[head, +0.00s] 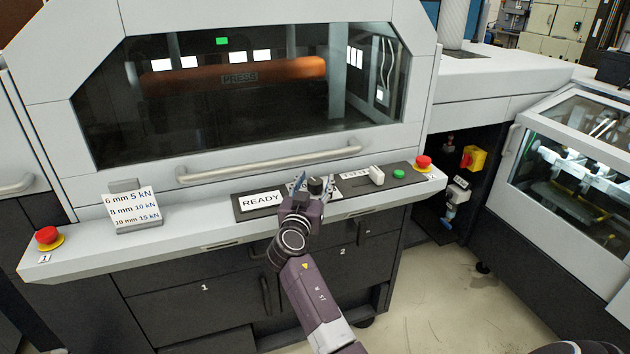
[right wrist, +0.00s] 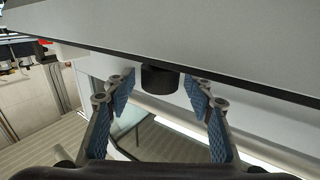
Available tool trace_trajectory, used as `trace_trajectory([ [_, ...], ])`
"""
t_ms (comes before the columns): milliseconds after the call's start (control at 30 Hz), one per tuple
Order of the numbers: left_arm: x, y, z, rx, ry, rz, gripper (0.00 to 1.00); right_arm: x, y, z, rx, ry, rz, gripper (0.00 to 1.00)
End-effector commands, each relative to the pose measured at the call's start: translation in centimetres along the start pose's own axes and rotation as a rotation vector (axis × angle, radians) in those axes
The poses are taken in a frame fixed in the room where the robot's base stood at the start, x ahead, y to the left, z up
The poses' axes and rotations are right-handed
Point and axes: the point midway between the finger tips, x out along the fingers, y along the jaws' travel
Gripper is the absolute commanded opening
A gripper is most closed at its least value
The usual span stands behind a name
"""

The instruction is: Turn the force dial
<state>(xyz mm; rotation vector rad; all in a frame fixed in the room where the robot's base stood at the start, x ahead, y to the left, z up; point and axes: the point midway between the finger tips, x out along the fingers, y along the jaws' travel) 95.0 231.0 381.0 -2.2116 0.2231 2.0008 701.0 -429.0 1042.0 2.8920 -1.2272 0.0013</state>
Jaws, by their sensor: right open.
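The force dial (head: 316,185) is a black round knob on the dark control strip of the press. It is partly hidden by my gripper in the head view. In the right wrist view the dial (right wrist: 160,79) sticks out from the panel, between and just beyond the fingertips. My right gripper (head: 312,189) is at the dial, with its fingers spread on either side. In the right wrist view the gripper (right wrist: 160,90) is open with blue-padded fingers, and gaps show on both sides of the dial. My left gripper is not in view.
A READY display (head: 262,202) sits left of the dial. A white switch (head: 376,175), green button (head: 398,174) and red stop button (head: 423,162) sit to its right. A card (head: 134,208) lists 6 mm 5 kN, 8 mm 10 kN, 10 mm 15 kN. A handle bar (head: 270,164) runs above the strip.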

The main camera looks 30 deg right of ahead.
Motion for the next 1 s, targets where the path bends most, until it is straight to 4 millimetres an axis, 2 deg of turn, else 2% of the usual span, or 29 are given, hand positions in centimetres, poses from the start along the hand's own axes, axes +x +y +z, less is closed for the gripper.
trace_trajectory([
  [100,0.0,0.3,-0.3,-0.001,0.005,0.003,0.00,0.0,0.0,0.0,0.000,0.000,0.000,0.48],
  [500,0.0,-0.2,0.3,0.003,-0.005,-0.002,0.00,0.0,0.0,0.0,-0.001,0.000,0.000,0.05],
  [767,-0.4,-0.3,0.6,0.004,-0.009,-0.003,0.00,0.0,0.1,-0.1,-0.002,0.000,-0.029,0.05],
  [1000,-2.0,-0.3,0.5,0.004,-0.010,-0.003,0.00,-0.1,0.2,-0.3,-0.004,0.001,-0.154,0.05],
])
